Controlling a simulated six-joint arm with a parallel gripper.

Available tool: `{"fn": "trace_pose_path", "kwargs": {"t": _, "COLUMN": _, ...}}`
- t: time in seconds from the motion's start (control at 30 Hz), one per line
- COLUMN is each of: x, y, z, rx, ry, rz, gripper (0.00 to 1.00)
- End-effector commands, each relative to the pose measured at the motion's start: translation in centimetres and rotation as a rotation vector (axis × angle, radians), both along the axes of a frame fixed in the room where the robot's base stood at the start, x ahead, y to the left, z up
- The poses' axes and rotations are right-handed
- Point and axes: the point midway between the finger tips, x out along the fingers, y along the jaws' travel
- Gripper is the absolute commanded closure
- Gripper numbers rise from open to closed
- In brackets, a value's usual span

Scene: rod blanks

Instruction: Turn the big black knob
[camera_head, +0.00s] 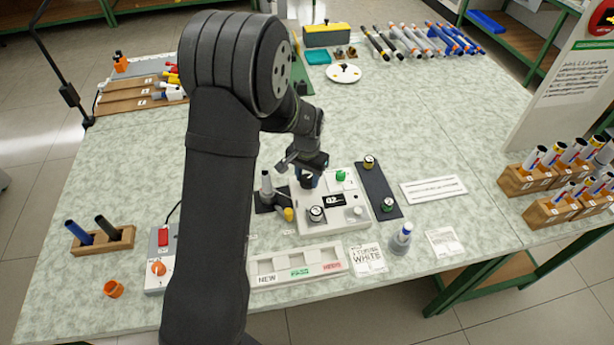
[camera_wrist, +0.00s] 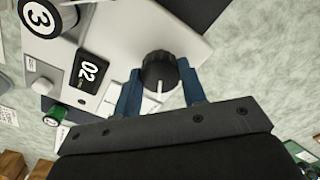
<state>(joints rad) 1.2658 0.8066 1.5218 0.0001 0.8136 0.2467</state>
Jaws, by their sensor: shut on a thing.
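The big black knob (camera_wrist: 160,72) sits on a light grey control box (camera_wrist: 120,30) and has a white pointer line on it. My gripper (camera_wrist: 160,92) has its two blue fingers on either side of the knob, shut on it. In the head view the gripper (camera_head: 309,170) is at the back left of the control box (camera_head: 330,222), and the knob (camera_head: 307,181) is partly hidden below it. The box's small dark display (camera_wrist: 88,72) reads 02.
A green knob (camera_head: 341,176) and a round dial (camera_head: 316,214) are on the same box. A dark strip with two knobs (camera_head: 376,188) stands to its right. A grey cone-shaped piece (camera_head: 266,184) stands close on the left.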

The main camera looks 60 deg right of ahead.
Motion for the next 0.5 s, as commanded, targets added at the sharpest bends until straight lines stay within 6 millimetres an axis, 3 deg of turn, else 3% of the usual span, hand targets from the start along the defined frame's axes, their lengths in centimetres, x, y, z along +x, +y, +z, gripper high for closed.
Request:
{"fn": "trace_pose_path", "kwargs": {"t": 0.2, "x": -0.01, "y": -0.04, "z": 0.06, "rx": -0.001, "ry": 0.0, "rz": 0.124, "gripper": 0.85}}
{"fn": "trace_pose_path", "kwargs": {"t": 0.5, "x": -0.01, "y": -0.05, "z": 0.08, "rx": -0.001, "ry": 0.0, "rz": 0.137, "gripper": 0.85}}
